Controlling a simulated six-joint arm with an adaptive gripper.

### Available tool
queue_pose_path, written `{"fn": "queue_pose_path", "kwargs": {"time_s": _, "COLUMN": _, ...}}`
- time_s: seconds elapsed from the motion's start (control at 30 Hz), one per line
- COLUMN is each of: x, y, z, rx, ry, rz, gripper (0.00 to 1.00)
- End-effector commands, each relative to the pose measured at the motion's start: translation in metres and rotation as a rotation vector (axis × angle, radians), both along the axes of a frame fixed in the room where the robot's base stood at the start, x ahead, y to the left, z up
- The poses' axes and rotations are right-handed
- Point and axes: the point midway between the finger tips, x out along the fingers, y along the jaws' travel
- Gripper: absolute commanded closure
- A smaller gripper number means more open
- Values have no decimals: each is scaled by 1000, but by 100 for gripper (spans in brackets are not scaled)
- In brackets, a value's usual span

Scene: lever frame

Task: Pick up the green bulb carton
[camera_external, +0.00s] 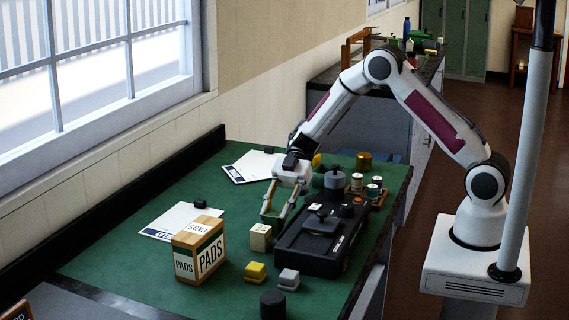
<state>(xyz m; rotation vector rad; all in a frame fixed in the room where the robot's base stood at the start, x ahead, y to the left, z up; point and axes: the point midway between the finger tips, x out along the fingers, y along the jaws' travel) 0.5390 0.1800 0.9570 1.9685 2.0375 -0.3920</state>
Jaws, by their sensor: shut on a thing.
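My gripper (275,216) is low over the green bench top, left of the black device, with its fingers pointing down. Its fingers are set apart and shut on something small. What they hold looks green and blends with the bench top, so its outline and any print are unclear; it appears to be the green bulb carton. I cannot tell whether it touches the bench. A small cream box (260,238) stands just in front of the fingertips.
A PADS carton (199,252) stands at the front left. A black device (320,240) lies to the right. A yellow block (255,272), a grey block (288,279) and a dark cylinder (273,305) are in front. Papers (180,221) lie along the window side.

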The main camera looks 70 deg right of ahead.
Motion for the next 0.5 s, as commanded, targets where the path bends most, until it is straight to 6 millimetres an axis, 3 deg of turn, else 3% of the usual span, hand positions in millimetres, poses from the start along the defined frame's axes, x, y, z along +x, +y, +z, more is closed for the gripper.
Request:
{"fn": "queue_pose_path", "kwargs": {"time_s": 0.27, "x": 0, "y": 0, "z": 21, "rx": 0, "ry": -3, "rz": 1, "gripper": 88}}
{"fn": "queue_pose_path", "kwargs": {"time_s": 0.5, "x": 0, "y": 0, "z": 54, "rx": -1, "ry": -4, "rz": 1, "gripper": 88}}
